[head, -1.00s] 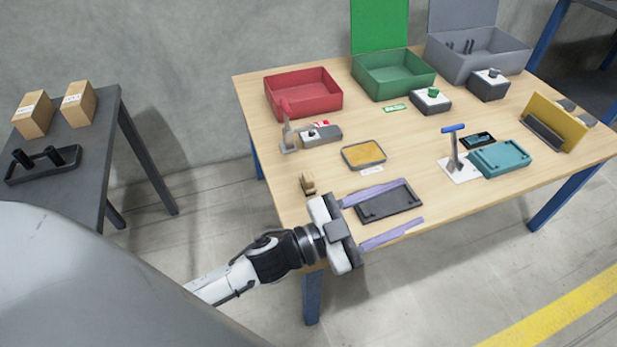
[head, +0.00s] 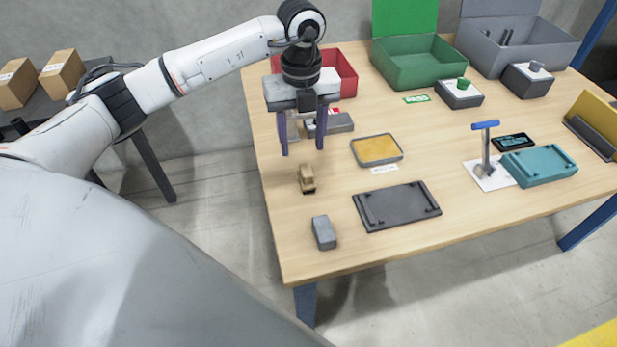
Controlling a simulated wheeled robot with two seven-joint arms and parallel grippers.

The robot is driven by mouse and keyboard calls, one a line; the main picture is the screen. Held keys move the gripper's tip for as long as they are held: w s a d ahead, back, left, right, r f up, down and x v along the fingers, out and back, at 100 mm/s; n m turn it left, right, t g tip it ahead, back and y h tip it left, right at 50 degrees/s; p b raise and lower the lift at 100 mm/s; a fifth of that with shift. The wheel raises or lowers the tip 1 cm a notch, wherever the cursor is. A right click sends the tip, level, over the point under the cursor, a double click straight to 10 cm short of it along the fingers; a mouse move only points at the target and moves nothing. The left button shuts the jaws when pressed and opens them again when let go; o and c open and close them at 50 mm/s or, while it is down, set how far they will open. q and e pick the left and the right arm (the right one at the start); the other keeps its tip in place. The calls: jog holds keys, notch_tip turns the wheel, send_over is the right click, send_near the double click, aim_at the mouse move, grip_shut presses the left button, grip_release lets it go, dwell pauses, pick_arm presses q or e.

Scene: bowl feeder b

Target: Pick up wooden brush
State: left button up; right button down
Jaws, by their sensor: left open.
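The wooden brush (head: 307,178) is a small tan block with dark bristles at its lower end. It stands on the left part of the wooden table (head: 330,230). My left gripper (head: 302,148) points down with its two purple fingers apart and nothing between them. In the picture it is just above the brush and apart from it, in front of the red bin and the grey device. My right gripper is not in view.
A grey block (head: 323,232) and a dark tray (head: 397,206) lie near the front edge. A yellow-topped tray (head: 377,149) is right of the brush. Behind are a red bin (head: 338,72), green bin (head: 418,65) and grey device (head: 334,123). A teal case (head: 540,165) is at right.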

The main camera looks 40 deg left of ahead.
aim_at(306, 170)
pick_arm(q)
jog(key=f, duration=0.3)
jog(key=f+b, duration=0.1)
jog(key=f, duration=0.2)
jog(key=d+f, duration=0.1)
jog(key=f, duration=0.1)
jog(key=shift+f, duration=0.4)
jog(key=c, duration=1.1)
